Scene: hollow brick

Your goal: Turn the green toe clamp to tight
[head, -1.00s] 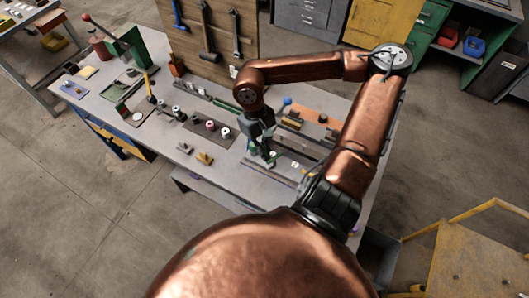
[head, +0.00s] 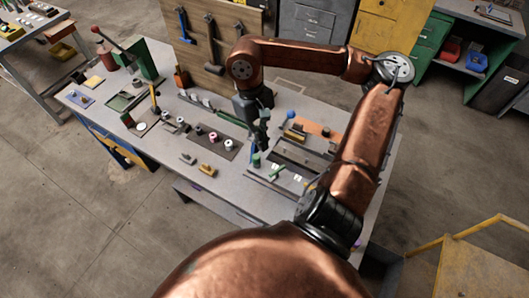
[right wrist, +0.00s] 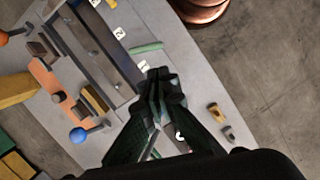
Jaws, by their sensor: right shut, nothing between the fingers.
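A small green bar (head: 276,172), which looks like the clamp's handle, lies on the bench close to white number tags. It also shows in the right wrist view (right wrist: 146,48), lying across beside the dark rails. A short upright green piece (head: 257,160) stands just left of it; I cannot tell whether both belong to one clamp. My right gripper (head: 259,146) is shut and empty, pointing down just above the upright green piece. In the right wrist view its closed fingertips (right wrist: 158,78) are apart from the green bar and hide what lies beneath. My left gripper is out of view.
Dark rails (right wrist: 97,45) run beside the green bar. A blue ball knob (right wrist: 78,135) and an orange plate (right wrist: 48,78) lie beyond. A dark mat (head: 213,141) with several small rollers lies left.

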